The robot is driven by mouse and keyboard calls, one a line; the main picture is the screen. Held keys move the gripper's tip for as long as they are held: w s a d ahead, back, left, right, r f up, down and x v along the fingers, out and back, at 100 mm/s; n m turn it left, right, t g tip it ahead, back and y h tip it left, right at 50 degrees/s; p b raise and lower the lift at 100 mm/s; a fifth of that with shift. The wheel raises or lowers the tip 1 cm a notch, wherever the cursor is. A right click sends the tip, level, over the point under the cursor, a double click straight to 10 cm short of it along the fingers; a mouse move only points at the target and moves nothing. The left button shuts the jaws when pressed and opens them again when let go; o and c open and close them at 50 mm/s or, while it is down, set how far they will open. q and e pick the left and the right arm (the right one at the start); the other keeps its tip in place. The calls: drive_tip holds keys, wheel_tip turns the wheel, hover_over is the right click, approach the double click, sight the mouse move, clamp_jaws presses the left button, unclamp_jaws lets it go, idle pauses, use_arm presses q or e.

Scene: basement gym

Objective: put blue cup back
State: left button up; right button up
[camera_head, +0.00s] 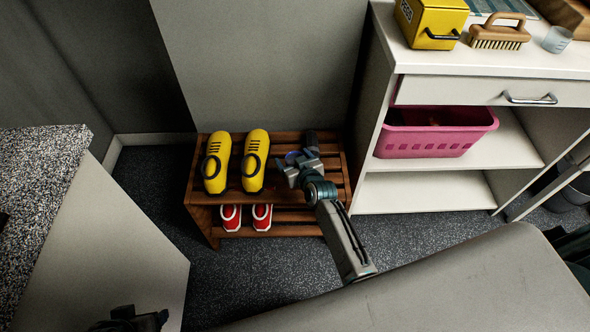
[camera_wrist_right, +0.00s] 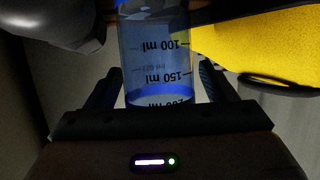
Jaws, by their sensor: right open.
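The blue cup (camera_wrist_right: 157,60) is a see-through measuring cup with blue bands and dark ml marks. In the right wrist view it stands between the two fingers of my right gripper (camera_wrist_right: 160,82), which is open around it. In the head view my right gripper (camera_head: 290,168) is over the right part of the wooden shoe rack (camera_head: 333,185), and a bit of blue cup (camera_head: 293,157) shows there, mostly hidden by the gripper. A dark shape at the lower left edge looks like my left gripper (camera_head: 130,320); its fingers are not clear.
Yellow shoes (camera_head: 217,162) stand left of the cup, red shoes (camera_head: 231,216) below. The white cabinet (camera_head: 470,62) at right holds a pink basket (camera_head: 437,134), yellow box (camera_head: 432,22), brush (camera_head: 499,34) and clear cup (camera_head: 557,40). A speckled counter (camera_head: 40,165) is left.

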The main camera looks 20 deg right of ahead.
drive_tip(key=shift+w+f, duration=0.15)
drive_tip(key=shift+w, duration=0.15)
drive_tip(key=c, duration=1.1)
drive_tip(key=shift+r, duration=0.2)
drive_tip(key=shift+c, duration=0.2)
